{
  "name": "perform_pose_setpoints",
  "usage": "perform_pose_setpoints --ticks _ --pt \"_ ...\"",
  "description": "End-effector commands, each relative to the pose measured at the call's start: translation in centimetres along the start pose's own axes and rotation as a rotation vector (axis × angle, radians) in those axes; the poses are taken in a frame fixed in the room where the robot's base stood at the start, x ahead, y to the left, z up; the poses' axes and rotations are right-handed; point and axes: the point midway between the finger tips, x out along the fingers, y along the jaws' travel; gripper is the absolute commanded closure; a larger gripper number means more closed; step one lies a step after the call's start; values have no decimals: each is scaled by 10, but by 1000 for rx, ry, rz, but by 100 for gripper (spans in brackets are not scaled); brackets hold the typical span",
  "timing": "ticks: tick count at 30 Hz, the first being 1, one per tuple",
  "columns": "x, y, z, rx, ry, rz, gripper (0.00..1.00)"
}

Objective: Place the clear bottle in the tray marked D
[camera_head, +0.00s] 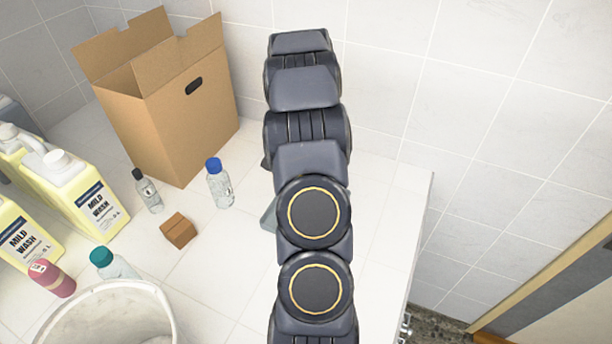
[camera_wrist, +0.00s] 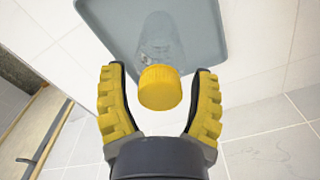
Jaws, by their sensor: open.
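In the wrist view a clear bottle (camera_wrist: 158,35) with a yellow cap (camera_wrist: 160,88) shows against the grey tray (camera_wrist: 207,25). My gripper (camera_wrist: 160,82) is open, with its yellow fingers apart on either side of the cap. Gaps show between both fingers and the cap. The bottle's base lies over the tray's surface in the picture; I cannot tell for sure that it rests there. No letter shows on the tray. In the head view my arm hides the gripper and this bottle; only a grey edge of the tray (camera_head: 269,216) shows.
Clear bottles with blue (camera_head: 219,184), black (camera_head: 148,191) and teal (camera_head: 112,265) caps stand left of my arm. A small brown box (camera_head: 178,231), a white bucket (camera_head: 160,295), a pink bottle (camera_head: 52,278), yellow jugs (camera_head: 75,190) and a cardboard box (camera_head: 165,125) are also there.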

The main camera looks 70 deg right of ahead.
Motion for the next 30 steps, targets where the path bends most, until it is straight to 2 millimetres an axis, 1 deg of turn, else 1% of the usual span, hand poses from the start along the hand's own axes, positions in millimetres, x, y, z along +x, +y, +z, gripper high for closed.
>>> perform_pose_setpoints --ticks 2,5,12,18,21,24,30 --pt "-5 0 0 0 2 -2 39" --pt "-17 -1 -1 0 3 -5 39" --pt "-69 -1 0 1 3 -4 39" --pt "-106 -2 -1 0 5 -7 39" --pt "-116 0 0 0 1 -2 39" --pt "-121 0 0 0 1 -1 39" --pt "-123 0 3 -10 0 0 39"
